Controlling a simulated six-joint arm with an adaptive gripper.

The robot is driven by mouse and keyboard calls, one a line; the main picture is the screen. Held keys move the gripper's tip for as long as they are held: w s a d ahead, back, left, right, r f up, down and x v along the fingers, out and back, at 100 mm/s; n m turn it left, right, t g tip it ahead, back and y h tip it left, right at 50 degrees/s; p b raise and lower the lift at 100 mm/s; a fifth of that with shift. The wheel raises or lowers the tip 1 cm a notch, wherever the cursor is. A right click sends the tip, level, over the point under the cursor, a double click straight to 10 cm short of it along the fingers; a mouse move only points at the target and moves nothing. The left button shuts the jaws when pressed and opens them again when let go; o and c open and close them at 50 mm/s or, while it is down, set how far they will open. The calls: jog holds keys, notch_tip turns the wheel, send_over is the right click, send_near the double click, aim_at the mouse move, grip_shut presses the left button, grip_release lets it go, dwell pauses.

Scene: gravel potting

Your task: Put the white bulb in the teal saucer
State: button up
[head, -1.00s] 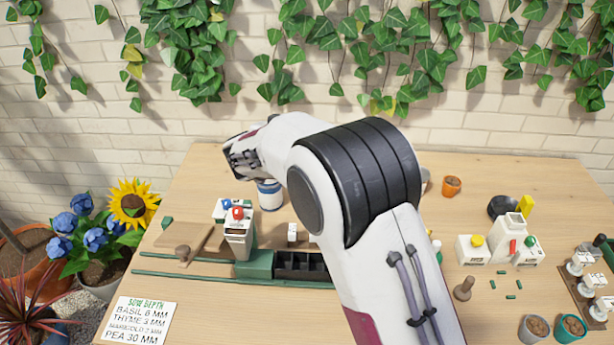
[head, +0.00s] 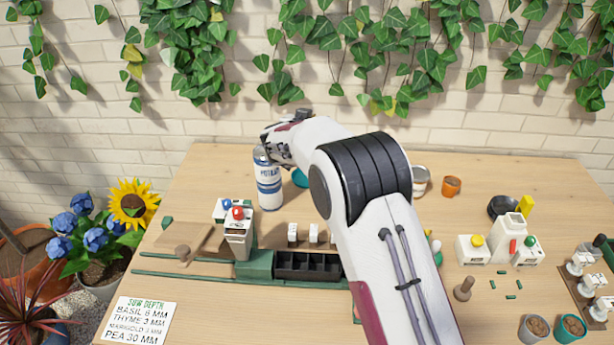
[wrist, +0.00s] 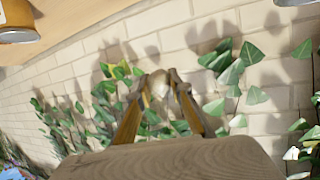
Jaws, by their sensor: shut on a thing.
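The white bulb (wrist: 158,82) shows as a pale rounded thing between the fingertips of my gripper (wrist: 160,88) in the wrist view. The fingers are shut on it, with the brick wall behind.
The tall can (head: 269,185) stands close left of the saucer. The table's back left is clear.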

jog(key=shift+f, duration=0.65)
notch_tip(320, 180, down, 14)
jog(key=shift+f, duration=0.1)
dwell(0.5)
jog(key=shift+f, duration=1.9)
jog(key=shift+f, duration=0.6)
jog(key=o, duration=0.9)
jog(key=shift+s+f, duration=0.1)
